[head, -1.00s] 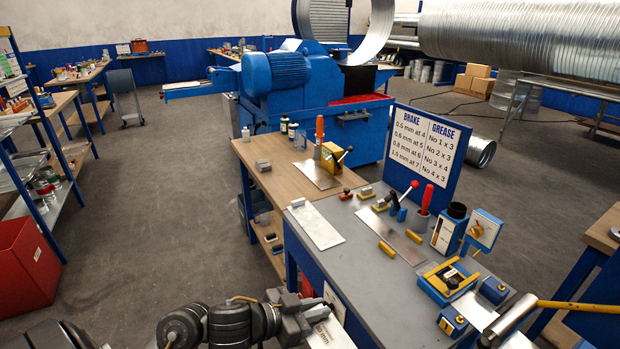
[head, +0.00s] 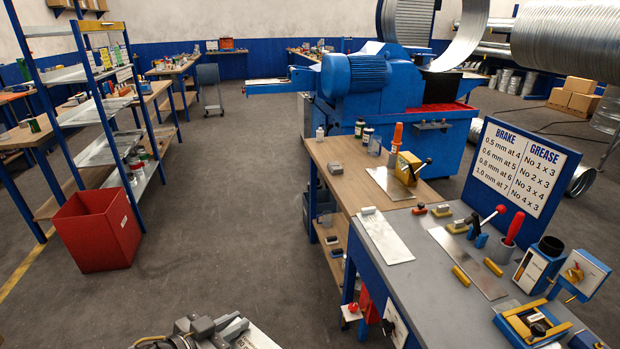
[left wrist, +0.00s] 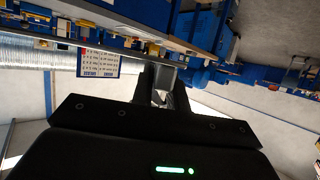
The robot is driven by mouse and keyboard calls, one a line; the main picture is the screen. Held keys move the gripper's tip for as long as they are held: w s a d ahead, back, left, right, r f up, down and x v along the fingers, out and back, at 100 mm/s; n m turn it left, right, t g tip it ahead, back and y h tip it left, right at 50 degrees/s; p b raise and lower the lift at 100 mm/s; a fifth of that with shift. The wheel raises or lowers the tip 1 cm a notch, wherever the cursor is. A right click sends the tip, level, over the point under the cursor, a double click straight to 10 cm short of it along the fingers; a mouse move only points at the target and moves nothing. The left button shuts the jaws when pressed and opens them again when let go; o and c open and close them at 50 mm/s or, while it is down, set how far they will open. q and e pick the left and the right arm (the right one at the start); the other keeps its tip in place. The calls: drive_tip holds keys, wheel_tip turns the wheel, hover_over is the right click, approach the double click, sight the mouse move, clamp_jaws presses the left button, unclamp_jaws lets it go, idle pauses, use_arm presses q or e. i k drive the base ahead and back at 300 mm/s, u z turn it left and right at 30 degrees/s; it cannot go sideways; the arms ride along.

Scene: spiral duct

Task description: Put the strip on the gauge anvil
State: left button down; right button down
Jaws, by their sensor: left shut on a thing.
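My left gripper (head: 228,330) is at the bottom edge of the head view, over the floor left of the bench. It is shut on a pale strip (head: 256,340) with dark lettering, cut off by the picture's edge. In the left wrist view the fingers (left wrist: 167,88) show, but the strip is not clear there. A gauge-like stand with a white square face (head: 586,272) is on the grey bench at the right; I cannot tell its anvil apart. The strip is well away from it. My right gripper is out of view.
The grey bench (head: 440,295) holds a pale plate (head: 386,236), a metal sheet (head: 466,262), yellow blocks, a red-handled tool (head: 514,230) and a blue-yellow fixture (head: 533,322). A sign board (head: 520,175) stands behind. A red bin (head: 95,230) is left; the floor between is clear.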

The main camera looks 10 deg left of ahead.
sight(389, 181)
drive_tip(key=u, duration=0.95)
drive_tip(key=i, duration=2.75)
drive_tip(key=z, duration=3.2)
drive_tip(key=i, duration=0.45)
drive_tip(key=z, duration=0.05)
